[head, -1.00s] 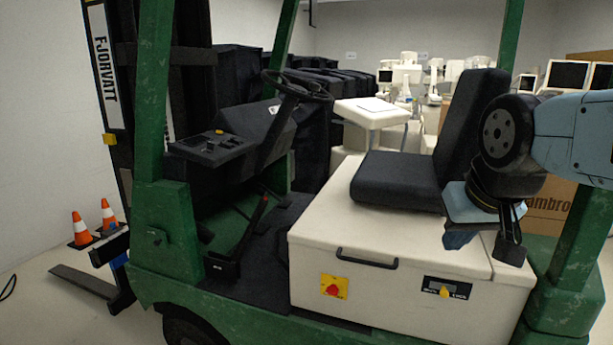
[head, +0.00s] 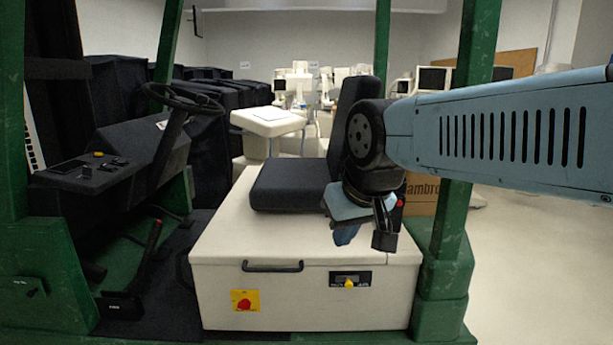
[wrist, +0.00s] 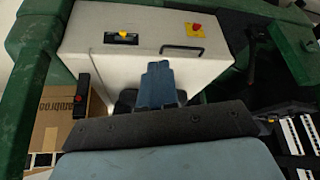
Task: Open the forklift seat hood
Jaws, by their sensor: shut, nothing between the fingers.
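The forklift seat hood (head: 215,240) is a cream box lid carrying a black seat (head: 285,186). It looks closed. A black bar handle (head: 272,266) sits on its front face near the top edge, and it also shows in the wrist view (wrist: 182,50). A latch panel with a yellow knob (head: 349,283) is to the right of the handle. My gripper (head: 362,238) is above the right part of the hood, pointing down, shut and empty. It is apart from the handle, to its upper right. In the wrist view my gripper (wrist: 160,85) partly hides the hood.
Green posts (head: 170,60) frame the cab. A steering wheel (head: 183,97) and a lever (head: 150,240) stand left of the hood. A red button on a yellow plate (head: 244,301) is below the handle. A cardboard box (head: 422,194) stands behind. Open floor (head: 535,250) lies to the right.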

